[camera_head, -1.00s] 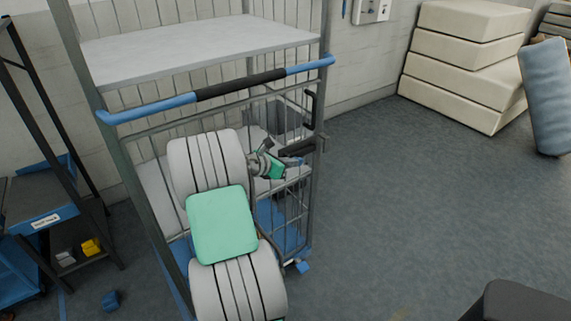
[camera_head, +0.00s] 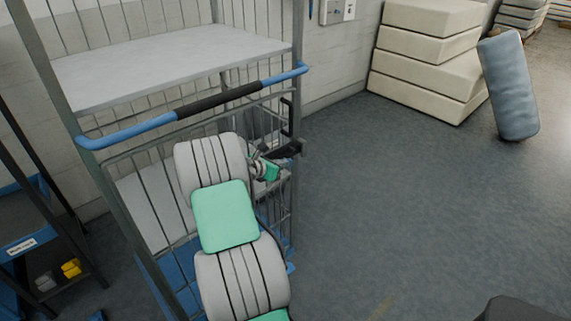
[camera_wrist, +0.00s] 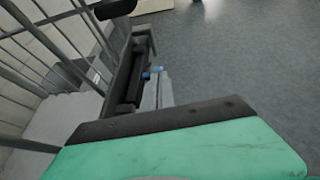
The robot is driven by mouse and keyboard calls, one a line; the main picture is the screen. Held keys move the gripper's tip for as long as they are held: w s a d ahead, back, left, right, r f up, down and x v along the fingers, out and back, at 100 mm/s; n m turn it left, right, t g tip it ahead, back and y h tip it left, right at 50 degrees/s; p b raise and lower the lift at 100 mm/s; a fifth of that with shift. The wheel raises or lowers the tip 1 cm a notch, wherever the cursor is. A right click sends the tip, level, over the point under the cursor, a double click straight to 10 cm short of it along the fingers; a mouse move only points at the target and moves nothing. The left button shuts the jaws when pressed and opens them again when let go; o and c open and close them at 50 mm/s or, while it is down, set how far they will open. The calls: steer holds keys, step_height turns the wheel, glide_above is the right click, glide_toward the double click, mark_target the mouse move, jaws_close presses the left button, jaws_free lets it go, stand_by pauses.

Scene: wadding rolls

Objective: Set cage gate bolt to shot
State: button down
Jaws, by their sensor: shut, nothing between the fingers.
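The cage (camera_head: 131,157) is a grey wire trolley with its gate at the front. The bolt (camera_head: 285,149) is a dark bar at the gate's right post; in the wrist view a black bar (camera_wrist: 131,75) lies along a grey bracket. I cannot tell how far the bolt is slid. My gripper (camera_wrist: 154,75) is shut and empty, its blue-tipped grey fingers close beside the black bar at its right. Whether they touch it is unclear. In the head view my grey and green arm covers part of the gate, and the fingertips are hard to make out.
A blue and black push handle (camera_head: 220,101) crosses the cage front above my arm. A shelf (camera_head: 160,70) is above it. A dark rack (camera_head: 40,225) stands at the left. Cream foam blocks (camera_head: 425,65) and a blue roll (camera_head: 509,87) stand at the back right. The floor right of the cage is clear.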

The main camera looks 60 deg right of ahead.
steer(key=shift+r, duration=0.2)
steer(key=p+v, duration=0.3)
steer(key=v, duration=1.1)
steer(key=shift+f, duration=0.25)
